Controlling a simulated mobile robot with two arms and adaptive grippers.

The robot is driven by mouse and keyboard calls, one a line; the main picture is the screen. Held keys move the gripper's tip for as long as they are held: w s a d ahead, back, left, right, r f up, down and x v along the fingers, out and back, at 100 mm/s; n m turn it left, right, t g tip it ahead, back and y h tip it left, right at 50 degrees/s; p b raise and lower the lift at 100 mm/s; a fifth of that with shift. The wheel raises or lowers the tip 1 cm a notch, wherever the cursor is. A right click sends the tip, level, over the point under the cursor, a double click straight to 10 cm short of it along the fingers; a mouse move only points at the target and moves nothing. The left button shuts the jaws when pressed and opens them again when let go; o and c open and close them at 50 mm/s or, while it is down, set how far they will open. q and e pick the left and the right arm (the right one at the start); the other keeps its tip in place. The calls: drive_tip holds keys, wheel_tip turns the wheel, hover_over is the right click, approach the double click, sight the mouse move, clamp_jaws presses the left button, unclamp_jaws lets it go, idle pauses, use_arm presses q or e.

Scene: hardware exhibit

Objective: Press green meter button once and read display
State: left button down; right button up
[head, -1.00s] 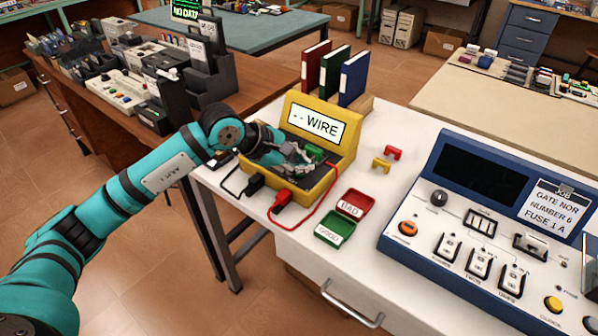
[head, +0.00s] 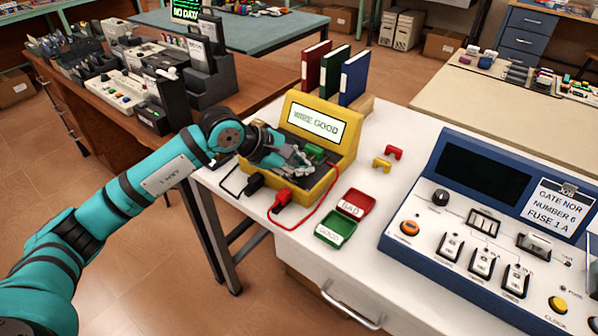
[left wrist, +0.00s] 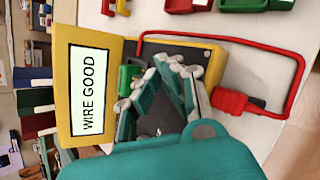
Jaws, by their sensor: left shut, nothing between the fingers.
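The yellow meter (head: 330,187) stands on the white table. Its display (head: 317,122) reads "WIRE GOOD", and the same words show on the display in the left wrist view (left wrist: 88,88). The green button (head: 315,152) sits on the meter's dark top, beside my fingers; it is partly hidden in the left wrist view (left wrist: 127,77). My left gripper (head: 308,166) is shut and empty, over the meter's dark top with its fingertips close to the button. I cannot tell whether it touches the button. My right gripper is not in view.
A red lead with a red plug (head: 283,199) and a black plug (head: 254,182) lie at the meter's front. A red BAD tray (head: 368,204) and green GOOD tray (head: 330,241) stand to the right. Binders (head: 353,78) stand behind. A blue console (head: 400,240) fills the right side.

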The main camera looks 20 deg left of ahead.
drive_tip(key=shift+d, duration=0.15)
use_arm(q)
drive_tip(key=shift+r+p, duration=0.4)
drive_tip(key=shift+r, duration=0.45)
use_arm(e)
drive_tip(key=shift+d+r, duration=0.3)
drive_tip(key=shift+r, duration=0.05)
use_arm(q)
drive_tip(key=shift+w+r, duration=0.1)
drive_tip(key=shift+r+p, duration=0.9)
drive_tip(key=shift+r, duration=0.65)
drive_tip(key=shift+r+p, duration=0.4)
drive_tip(key=shift+r, duration=0.5)
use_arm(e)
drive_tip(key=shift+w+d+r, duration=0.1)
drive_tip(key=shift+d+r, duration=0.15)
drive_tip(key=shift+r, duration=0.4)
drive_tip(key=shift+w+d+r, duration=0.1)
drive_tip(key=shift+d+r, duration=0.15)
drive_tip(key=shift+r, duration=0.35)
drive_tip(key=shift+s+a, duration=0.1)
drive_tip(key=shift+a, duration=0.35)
